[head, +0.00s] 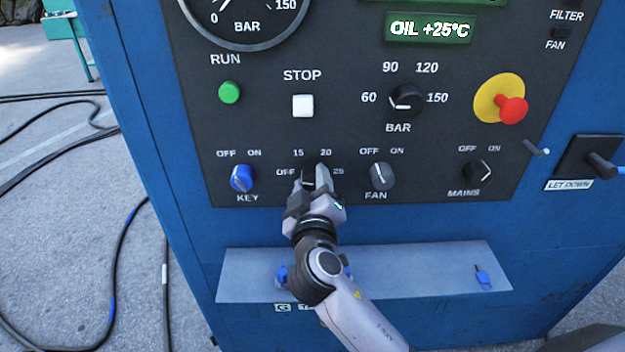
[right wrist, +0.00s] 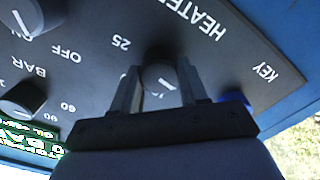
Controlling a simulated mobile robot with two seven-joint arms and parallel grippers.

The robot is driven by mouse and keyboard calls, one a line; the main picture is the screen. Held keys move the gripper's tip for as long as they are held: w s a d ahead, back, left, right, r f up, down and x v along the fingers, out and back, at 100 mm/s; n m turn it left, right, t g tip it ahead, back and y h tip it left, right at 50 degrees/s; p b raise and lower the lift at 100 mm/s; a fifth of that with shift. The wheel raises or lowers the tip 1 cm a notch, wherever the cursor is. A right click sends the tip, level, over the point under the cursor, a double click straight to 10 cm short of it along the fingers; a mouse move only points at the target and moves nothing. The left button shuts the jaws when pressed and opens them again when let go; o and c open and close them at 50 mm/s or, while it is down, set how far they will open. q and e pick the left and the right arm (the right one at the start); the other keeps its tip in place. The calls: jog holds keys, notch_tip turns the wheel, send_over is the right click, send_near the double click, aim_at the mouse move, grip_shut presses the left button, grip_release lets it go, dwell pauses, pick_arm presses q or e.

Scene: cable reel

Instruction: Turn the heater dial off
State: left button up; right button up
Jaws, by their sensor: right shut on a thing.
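The heater dial (right wrist: 157,77) is a dark round knob with a white pointer mark, seen between the fingers in the right wrist view. In the head view it is mostly hidden behind my right gripper (head: 312,180). The labels OFF, 15, 20 and 25 stand around it. My right gripper is shut on the dial, one finger on each side; it also shows in the right wrist view (right wrist: 160,90). The mark points to the lower right in the wrist view. I cannot tell which label it meets. My left gripper is not in view.
The blue key switch (head: 242,178) is left of the dial and the fan switch (head: 381,176) close on its right. The mains switch (head: 477,172), pressure dial (head: 405,99) and red stop button (head: 512,109) are further off. A grey ledge (head: 400,270) lies below.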

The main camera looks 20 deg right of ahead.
jog(key=shift+w+r+n, duration=0.1)
jog(key=shift+r+n, duration=0.15)
jog(key=shift+n, duration=0.75)
jog(key=shift+p, duration=0.3)
jog(key=o, duration=1)
jog(key=shift+o, duration=0.3)
jog(key=shift+f, duration=0.15)
jog(key=shift+f, duration=0.1)
